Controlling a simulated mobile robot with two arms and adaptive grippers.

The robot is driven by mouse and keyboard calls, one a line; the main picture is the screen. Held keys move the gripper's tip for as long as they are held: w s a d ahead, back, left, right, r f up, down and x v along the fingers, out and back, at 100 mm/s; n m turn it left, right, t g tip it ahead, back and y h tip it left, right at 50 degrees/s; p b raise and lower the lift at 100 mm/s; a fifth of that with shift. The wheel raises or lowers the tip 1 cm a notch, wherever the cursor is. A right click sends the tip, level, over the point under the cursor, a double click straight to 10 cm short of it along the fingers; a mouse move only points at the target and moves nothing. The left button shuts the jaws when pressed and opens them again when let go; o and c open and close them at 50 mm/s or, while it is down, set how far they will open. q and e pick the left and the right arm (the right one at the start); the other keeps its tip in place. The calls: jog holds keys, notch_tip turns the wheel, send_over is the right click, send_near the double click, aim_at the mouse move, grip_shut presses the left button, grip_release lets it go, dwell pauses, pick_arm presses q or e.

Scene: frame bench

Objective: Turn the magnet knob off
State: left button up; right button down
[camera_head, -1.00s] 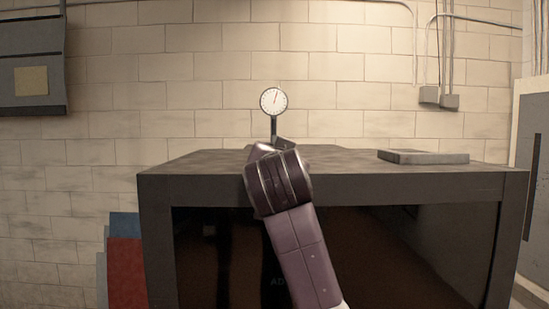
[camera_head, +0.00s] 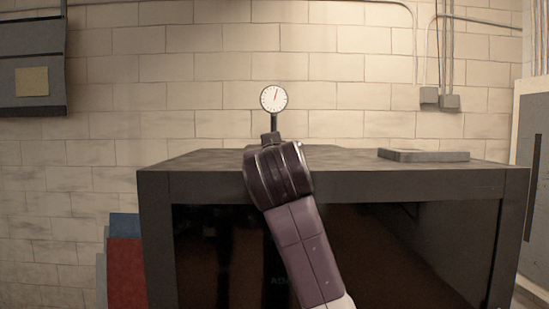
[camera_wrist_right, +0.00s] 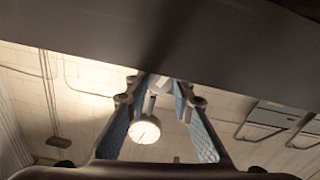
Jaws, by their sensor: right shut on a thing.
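A round white dial gauge (camera_head: 274,97) stands on a dark post above the bench, upright in the head view. It also shows in the right wrist view (camera_wrist_right: 145,131), upside down beyond my fingers. A small dark block (camera_head: 270,138) shows at the post's foot, just above my wrist. My right gripper (camera_wrist_right: 161,84) reaches in with its two blue-padded fingers converging on a small pale part, seemingly the magnet knob (camera_wrist_right: 160,81). The fingers are shut on it. My wrist hides the knob and fingers in the head view. The knob's exact angle cannot be told. My left gripper is out of view.
Red and blue panels (camera_head: 125,265) stand left of the bench. A brick wall (camera_head: 390,60) is behind.

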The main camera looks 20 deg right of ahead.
jog(key=shift+r+n, duration=0.1)
jog(key=shift+n, duration=2.2)
jog(key=c, duration=1.7)
grip_release()
jog(key=shift+a, duration=0.1)
jog(key=shift+o, duration=0.2)
jog(key=shift+s, duration=0.1)
